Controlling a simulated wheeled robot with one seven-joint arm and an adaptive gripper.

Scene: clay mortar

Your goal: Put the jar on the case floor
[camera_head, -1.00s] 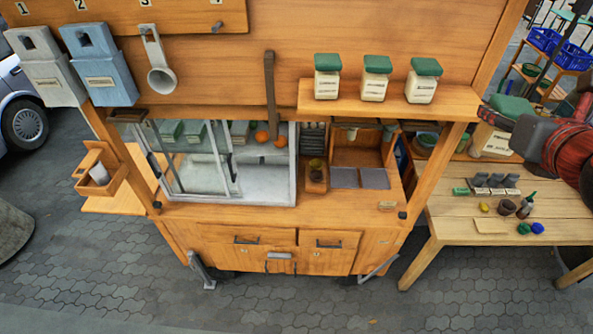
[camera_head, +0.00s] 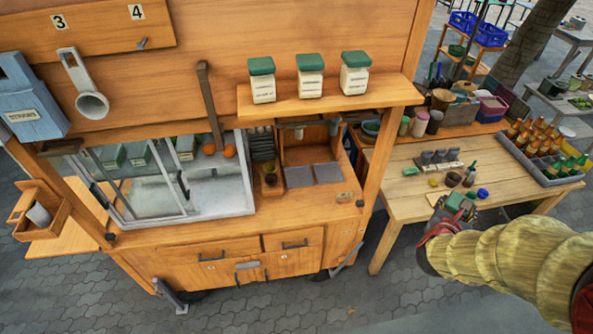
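The glass display case (camera_head: 231,180) is set in the cart's counter at left. Its pale case floor (camera_head: 153,199) shows through the slanted glass panes. Several green-lidded containers stand at its back, with orange fruit near its right end. My gripper (camera_head: 447,216) is at the right, in front of the wooden table and well away from the case. A green-lidded jar (camera_head: 459,203) shows just past the gripper, mostly hidden by it. It looks held, but the fingers' contact is hidden. Three jars (camera_head: 310,77) with green lids stand on the upper shelf.
The wooden table (camera_head: 400,196) holds small items. A bottle crate (camera_head: 540,152) is at far right. The paved floor before the cart is clear.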

